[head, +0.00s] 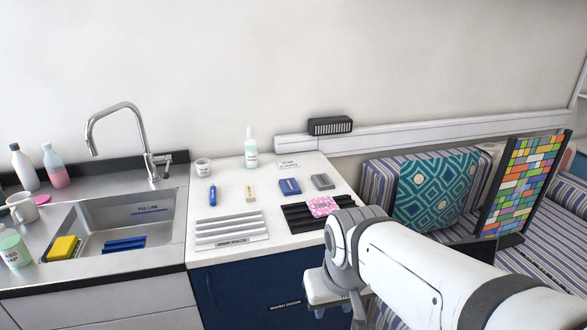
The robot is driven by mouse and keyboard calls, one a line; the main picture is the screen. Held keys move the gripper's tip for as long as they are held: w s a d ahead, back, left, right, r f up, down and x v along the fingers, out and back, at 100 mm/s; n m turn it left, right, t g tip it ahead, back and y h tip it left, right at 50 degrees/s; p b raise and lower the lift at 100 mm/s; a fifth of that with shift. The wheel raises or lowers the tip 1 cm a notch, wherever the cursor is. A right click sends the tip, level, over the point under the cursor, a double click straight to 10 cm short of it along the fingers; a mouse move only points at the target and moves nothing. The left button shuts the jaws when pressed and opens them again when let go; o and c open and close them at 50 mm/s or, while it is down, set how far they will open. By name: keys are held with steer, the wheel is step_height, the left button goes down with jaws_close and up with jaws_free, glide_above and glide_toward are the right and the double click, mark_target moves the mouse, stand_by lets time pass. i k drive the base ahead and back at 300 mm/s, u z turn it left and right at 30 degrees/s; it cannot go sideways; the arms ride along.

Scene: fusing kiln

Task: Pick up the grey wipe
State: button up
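A small grey block-like piece (322,181), which looks like the grey wipe, lies on the white worktop (226,178) towards its back right. A blue piece (290,186) lies just left of it, with a gap between them. My gripper (338,312) is at the lower middle, in front of the worktop's front edge and below its top. It is well apart from the grey piece. Its fingers are small and partly hidden by my wrist, so I cannot tell whether they are open or shut.
A pink patterned piece (322,206) lies on a black ribbed rack (299,219), between my arm and the grey piece. A white ribbed rack (228,228), a green-labelled bottle (251,152) and a cup (202,167) stand further left. A sink (100,222) is at the left.

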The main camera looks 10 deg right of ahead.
mark_target(322, 182)
steer(key=i, duration=0.85)
steer(key=u, duration=0.05)
